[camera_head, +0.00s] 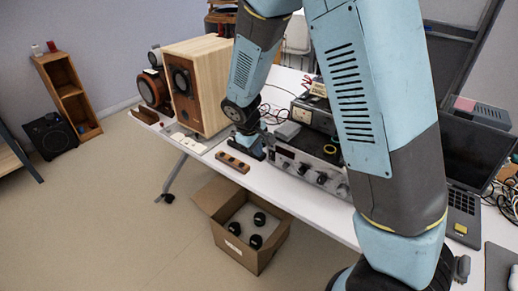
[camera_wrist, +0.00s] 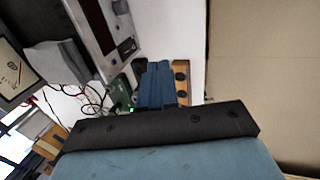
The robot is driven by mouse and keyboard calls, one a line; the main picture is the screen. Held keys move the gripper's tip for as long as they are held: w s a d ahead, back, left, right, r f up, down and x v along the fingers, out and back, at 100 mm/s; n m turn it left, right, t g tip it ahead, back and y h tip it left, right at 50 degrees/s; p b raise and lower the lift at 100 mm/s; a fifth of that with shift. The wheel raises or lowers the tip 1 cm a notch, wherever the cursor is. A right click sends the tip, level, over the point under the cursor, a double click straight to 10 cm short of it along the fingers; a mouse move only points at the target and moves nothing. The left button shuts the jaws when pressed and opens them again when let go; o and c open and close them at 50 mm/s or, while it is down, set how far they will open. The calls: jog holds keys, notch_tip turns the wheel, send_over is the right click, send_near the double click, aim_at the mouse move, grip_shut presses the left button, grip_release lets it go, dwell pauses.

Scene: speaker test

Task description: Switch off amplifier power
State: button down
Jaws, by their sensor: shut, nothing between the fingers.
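The amplifier (camera_head: 312,165) is a grey metal unit with several knobs on its front panel, standing on the white table. Part of its front panel (camera_wrist: 97,22) shows at the upper left of the wrist view, with a small dark rectangular piece on it that may be a switch. Its switch position cannot be made out. My gripper (camera_head: 254,151) is shut and empty, just left of the amplifier's left end, low over the table. In the wrist view my blue fingers (camera_wrist: 160,84) are together, below the panel. My arm hides part of the amplifier's right side.
A wooden block with dark holes (camera_head: 233,162) lies at the table's front edge beside my gripper. A wooden speaker (camera_head: 212,72) stands left, a laptop (camera_head: 463,203) right. A meter unit (camera_head: 301,114) sits behind. A cardboard box (camera_head: 215,197) is on the floor.

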aim_at(271, 156)
jog(key=x, duration=0.7)
jog(key=shift+d+f, duration=0.1)
jog(key=shift+f, duration=0.2)
jog(key=shift+w+d+f, duration=0.2)
jog(key=shift+w+d, duration=0.7)
jog(key=shift+w, duration=0.25)
jog(key=shift+w+d, duration=0.35)
jog(key=shift+w, duration=0.1)
jog(key=shift+w+d+f, duration=0.2)
jog(key=shift+w+f, duration=0.05)
jog(key=shift+r, duration=0.2)
